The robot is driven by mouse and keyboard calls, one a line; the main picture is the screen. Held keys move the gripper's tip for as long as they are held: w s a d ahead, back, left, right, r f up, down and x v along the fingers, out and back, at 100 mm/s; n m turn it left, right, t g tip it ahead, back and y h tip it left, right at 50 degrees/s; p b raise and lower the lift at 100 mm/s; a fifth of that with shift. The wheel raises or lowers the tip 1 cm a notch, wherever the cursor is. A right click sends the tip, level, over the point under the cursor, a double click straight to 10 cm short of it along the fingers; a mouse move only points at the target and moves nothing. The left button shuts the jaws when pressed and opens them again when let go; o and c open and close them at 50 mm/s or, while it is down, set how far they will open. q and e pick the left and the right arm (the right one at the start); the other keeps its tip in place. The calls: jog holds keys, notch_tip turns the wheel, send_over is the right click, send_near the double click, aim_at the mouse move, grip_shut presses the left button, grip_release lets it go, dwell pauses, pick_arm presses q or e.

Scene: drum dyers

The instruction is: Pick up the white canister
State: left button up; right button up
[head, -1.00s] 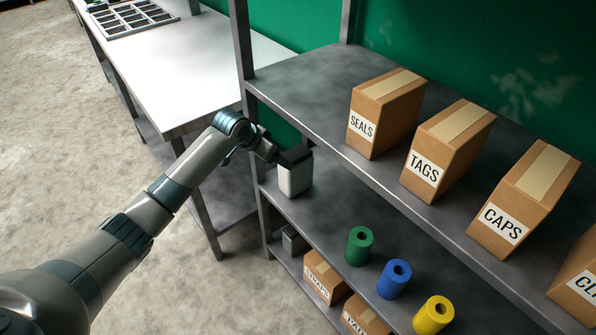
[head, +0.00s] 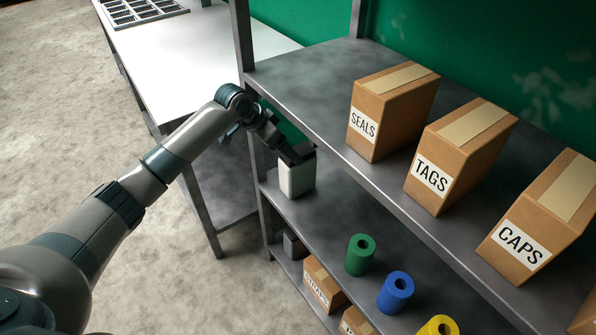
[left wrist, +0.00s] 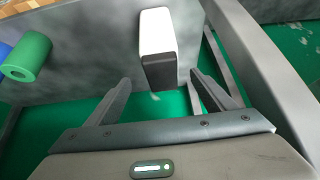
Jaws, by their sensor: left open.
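The white canister (head: 297,180) stands upright on the middle shelf, near its left end, in the head view. My left gripper (head: 295,153) is at its top, and the hand hides part of it. In the left wrist view the canister (left wrist: 157,35) shows a white side and a dark grey end. That dark end faces the open left gripper (left wrist: 161,82), whose fingers are spread to either side of it. The fingers do not appear closed on it. I cannot tell whether they touch it. My right gripper is in neither view.
The upper shelf (head: 310,85) overhangs the canister and carries boxes, including the SEALS box (head: 380,105). A shelf post (head: 241,40) stands left of the canister. Green (head: 360,255), blue (head: 396,290) and yellow rolls (head: 438,328) stand to its right, with a bare gap between.

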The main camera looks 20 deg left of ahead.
aim_at(298, 171)
pick_arm(q)
jog(key=x, duration=0.6)
jog(key=shift+w+d+f, duration=0.1)
jog(key=shift+w+f, duration=0.05)
jog(key=shift+f, duration=0.2)
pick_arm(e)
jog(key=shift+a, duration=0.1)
pick_arm(q)
jog(key=x, duration=0.5)
jog(key=shift+w+p, duration=0.25)
jog(key=shift+p, duration=0.15)
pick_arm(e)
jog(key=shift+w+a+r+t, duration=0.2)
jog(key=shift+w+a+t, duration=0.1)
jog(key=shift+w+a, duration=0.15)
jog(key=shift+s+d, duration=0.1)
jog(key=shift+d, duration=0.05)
